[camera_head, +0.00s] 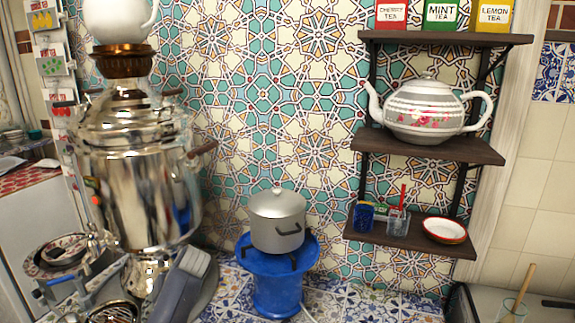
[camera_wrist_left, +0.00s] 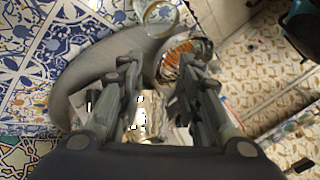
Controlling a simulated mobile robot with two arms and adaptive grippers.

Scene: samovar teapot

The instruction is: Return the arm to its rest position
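My left gripper (camera_wrist_left: 156,82) shows in the left wrist view. Its two dark fingers are apart, and I see nothing held between them. A grey curved body (camera_wrist_left: 85,75) and a metal piece with orange stripes (camera_wrist_left: 183,58) lie beyond the fingers. In the head view a grey angled shape (camera_head: 183,285) stands low, in front of and beside the samovar (camera_head: 140,195). I cannot tell from it how the fingers stand there. My right gripper is not in view.
A grey pot (camera_head: 277,218) sits on a blue stand (camera_head: 277,290). A white floral teapot (camera_head: 425,108) stands on the middle wall shelf (camera_head: 395,145). Another white teapot (camera_head: 118,18) tops the samovar. A red-rimmed dish (camera_head: 444,231) sits on the lower shelf. Patterned counter shows right of the stand.

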